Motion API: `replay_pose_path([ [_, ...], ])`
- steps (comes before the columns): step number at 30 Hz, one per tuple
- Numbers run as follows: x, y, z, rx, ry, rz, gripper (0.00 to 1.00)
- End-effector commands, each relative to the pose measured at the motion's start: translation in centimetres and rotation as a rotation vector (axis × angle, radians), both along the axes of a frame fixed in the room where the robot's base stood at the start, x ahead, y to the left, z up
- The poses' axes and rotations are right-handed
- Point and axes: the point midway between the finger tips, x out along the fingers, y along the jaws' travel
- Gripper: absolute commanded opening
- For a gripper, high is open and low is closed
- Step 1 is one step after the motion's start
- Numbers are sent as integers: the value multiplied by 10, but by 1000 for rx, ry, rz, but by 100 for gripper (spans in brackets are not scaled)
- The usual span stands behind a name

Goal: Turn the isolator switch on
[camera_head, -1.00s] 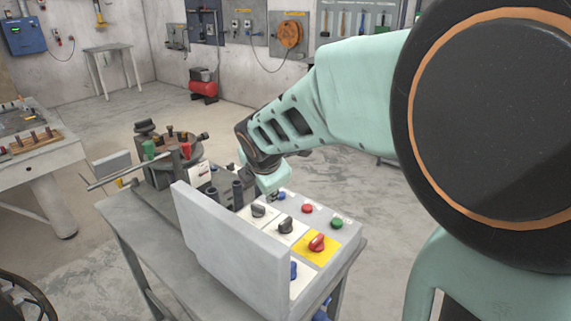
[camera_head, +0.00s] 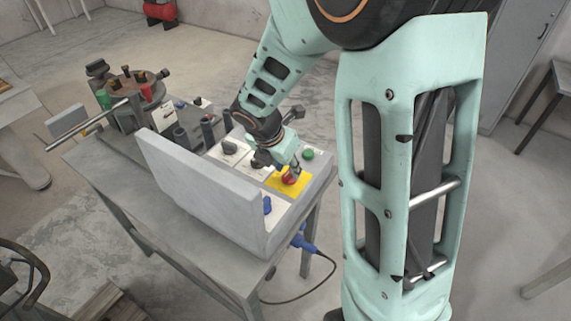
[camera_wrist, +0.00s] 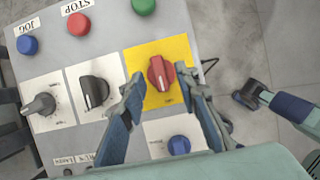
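The isolator switch appears to be the red rotary knob (camera_head: 289,178) on a yellow plate (camera_head: 277,188) of the grey control panel. In the wrist view the red knob (camera_wrist: 157,74) points nearly straight up and down, on its yellow plate (camera_wrist: 150,51). My gripper (camera_wrist: 160,76) is open, with one blue-grey finger on each side of the knob. Whether the fingers touch it cannot be told. In the head view my gripper (camera_head: 284,162) is right over the knob and partly hides it.
Two black rotary knobs (camera_wrist: 95,92) (camera_wrist: 41,105) sit left of the switch. A blue knob (camera_wrist: 179,145) is below it. Red (camera_wrist: 78,24), green (camera_wrist: 143,6) and blue (camera_wrist: 27,45) buttons line the far row. A raised grey lid (camera_head: 200,190) stands along the panel's left side.

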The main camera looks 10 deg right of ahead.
Motion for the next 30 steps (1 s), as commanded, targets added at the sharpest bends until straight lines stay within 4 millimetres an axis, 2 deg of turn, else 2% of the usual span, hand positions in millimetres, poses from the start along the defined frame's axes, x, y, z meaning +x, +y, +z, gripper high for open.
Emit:
replay_pose_path([
  [4, 4, -3, -13, 0, 0, 1, 29],
  [14, 5, -4, -16, 1, -1, -1, 29],
  [22, 5, -4, -15, 1, -1, -1, 0],
  [30, 5, -4, -15, 1, -1, -6, 0],
])
